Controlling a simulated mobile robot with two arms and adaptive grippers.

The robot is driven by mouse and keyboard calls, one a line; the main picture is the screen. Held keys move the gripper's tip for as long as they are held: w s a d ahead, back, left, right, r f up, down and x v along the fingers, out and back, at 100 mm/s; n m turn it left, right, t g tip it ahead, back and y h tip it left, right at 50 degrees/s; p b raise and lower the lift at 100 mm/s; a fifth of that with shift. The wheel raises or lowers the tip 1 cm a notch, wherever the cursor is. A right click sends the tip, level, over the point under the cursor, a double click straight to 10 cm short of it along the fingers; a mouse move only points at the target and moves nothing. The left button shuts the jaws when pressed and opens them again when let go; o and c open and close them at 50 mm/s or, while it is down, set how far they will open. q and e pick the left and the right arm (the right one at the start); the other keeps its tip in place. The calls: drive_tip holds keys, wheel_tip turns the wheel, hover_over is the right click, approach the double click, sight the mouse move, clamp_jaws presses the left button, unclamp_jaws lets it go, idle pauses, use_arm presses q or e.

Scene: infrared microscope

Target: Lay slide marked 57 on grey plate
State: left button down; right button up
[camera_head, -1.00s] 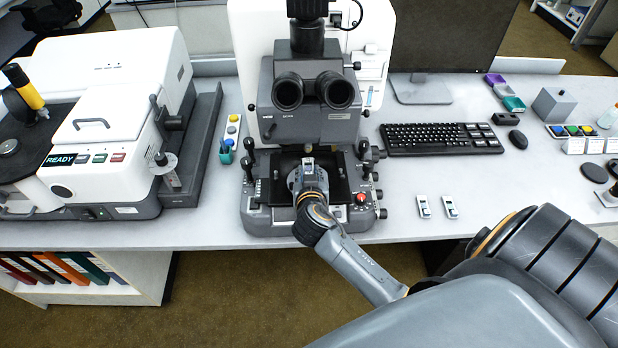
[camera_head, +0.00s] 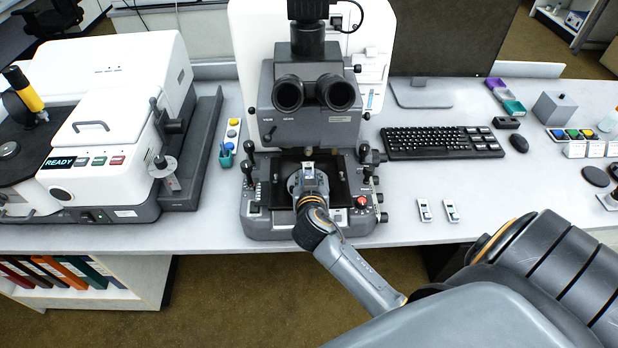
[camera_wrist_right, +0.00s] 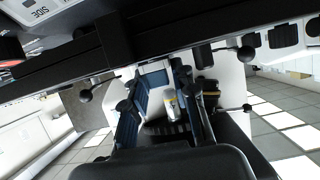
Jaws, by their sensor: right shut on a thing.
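My right gripper (camera_head: 308,174) is at the microscope's dark stage (camera_head: 340,188), below the eyepieces. It is shut on a small light piece that looks like a slide; its marking cannot be read. In the right wrist view the fingers (camera_wrist_right: 160,88) stand on either side of a pale piece with a yellowish part (camera_wrist_right: 172,108). Whether the held piece touches the stage cannot be told, and I cannot make out a separate grey plate under the gripper. Two small light slides or holders (camera_head: 424,210) (camera_head: 451,211) lie on the table to the right. My left gripper is out of view.
The microscope (camera_head: 310,100) rises just behind the gripper, with knobs on both sides of its base. A keyboard (camera_head: 435,140) and mouse (camera_head: 518,141) lie to the right. A white instrument (camera_head: 115,110) stands left. Table around the two small pieces is clear.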

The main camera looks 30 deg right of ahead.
drive_tip(key=shift+f, duration=0.1)
idle(0.3)
drive_tip(key=o, duration=1.3)
drive_tip(key=shift+p+v, duration=0.35)
drive_tip(key=shift+v, duration=0.9)
drive_tip(key=shift+p+v, duration=0.5)
drive_tip(key=shift+v, duration=1.75)
